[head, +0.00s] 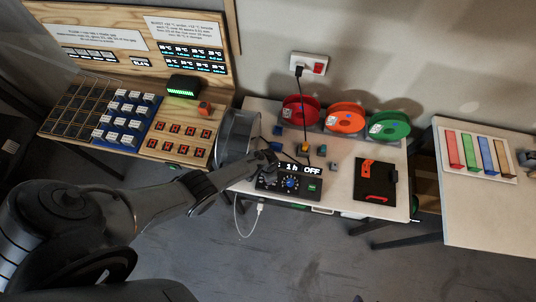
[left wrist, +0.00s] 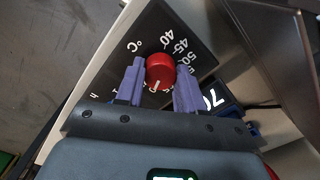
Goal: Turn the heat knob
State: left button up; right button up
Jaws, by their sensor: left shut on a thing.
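The red heat knob (left wrist: 160,67) sits on a dark dial face marked °C with numbers such as 40, 45 and 50. My left gripper (left wrist: 158,75) has its two purple fingers on either side of the knob and is shut on it. A white mark shows on the knob. In the head view, my left gripper (head: 268,166) is at the left part of the black control panel (head: 302,196) and hides the red knob. The panel's display reads "1 h OFF", and a blue knob (head: 290,183) is beside the gripper. My right gripper is not in view.
Red, orange and green spools (head: 346,118) stand at the back of the table. A clear round container (head: 238,135) is close by my left arm. A black board (head: 376,181) with red parts lies right of the panel. A white cable (head: 259,210) hangs at the front.

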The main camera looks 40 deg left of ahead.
pick_arm(q)
jog(key=m, duration=0.3)
jog(key=shift+m, duration=0.6)
jog(key=o, duration=1)
jog(key=shift+o, duration=0.2)
